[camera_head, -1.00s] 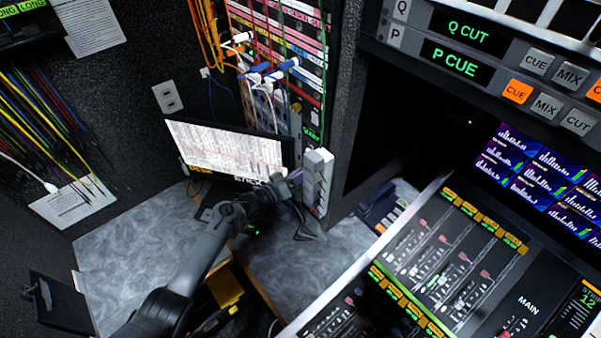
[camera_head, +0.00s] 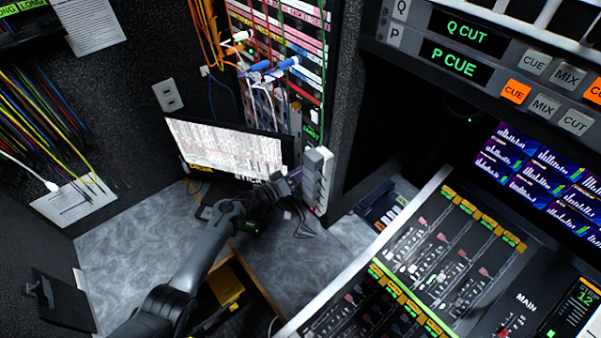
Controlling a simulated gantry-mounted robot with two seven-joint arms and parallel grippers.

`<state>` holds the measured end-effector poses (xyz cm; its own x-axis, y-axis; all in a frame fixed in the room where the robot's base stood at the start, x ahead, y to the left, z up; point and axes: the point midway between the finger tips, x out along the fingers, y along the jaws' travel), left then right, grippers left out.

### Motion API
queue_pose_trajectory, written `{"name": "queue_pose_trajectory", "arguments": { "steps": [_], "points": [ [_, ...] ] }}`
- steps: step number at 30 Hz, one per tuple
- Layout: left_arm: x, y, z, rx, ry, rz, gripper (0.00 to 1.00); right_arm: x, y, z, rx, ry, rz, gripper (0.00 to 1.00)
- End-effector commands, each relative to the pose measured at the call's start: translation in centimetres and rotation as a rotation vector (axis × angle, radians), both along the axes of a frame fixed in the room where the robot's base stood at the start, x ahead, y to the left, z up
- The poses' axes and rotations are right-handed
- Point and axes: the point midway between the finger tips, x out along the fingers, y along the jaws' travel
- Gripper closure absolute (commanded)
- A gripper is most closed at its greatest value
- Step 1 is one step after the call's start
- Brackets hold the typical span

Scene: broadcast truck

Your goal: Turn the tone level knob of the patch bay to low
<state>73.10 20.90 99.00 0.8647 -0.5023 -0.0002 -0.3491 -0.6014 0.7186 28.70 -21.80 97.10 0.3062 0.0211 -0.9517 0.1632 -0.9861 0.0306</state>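The patch bay (camera_head: 290,75) is the tall rack with coloured label strips and plugged cables at upper middle. A light grey block with small knobs or buttons (camera_head: 317,178) sits at its lower right, beside the dark cabinet edge. I cannot make out which part is the tone level knob, or its setting. My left gripper (camera_head: 287,187) is at the end of the dark arm coming from the lower left. It is close to the left side of the grey block; I cannot tell whether it touches. Its fingers are small and dark, partly lost against the background. My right gripper is not in view.
A monitor (camera_head: 228,150) stands just left of and behind the gripper. A grey marbled desk (camera_head: 130,265) lies below. A mixing console (camera_head: 440,260) fills the lower right. Orange, blue and white cables hang in front of the patch bay. Some desk is clear at lower left.

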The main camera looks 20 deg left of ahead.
Motion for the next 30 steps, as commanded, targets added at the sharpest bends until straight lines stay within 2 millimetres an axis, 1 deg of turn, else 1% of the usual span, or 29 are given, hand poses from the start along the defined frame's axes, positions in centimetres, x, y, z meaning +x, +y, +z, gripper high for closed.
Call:
{"name": "queue_pose_trajectory", "arguments": {
  "steps": [9,14,17,27,30],
  "points": [
    [-0.1,0.1,0.0,0.001,-0.001,0.000,0.46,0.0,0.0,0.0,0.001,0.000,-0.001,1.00],
    [-1.0,0.6,0.0,0.001,0.000,0.001,0.46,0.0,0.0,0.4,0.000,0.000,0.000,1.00],
    [-2.1,1.2,0.1,0.002,0.000,0.000,0.46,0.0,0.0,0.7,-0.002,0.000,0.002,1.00],
    [-7.1,4.1,0.0,0.003,0.001,0.001,0.46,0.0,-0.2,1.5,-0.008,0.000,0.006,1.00],
    [-8.1,4.7,-0.1,0.002,0.001,0.001,0.46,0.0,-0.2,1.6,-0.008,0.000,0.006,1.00]
  ]
}}
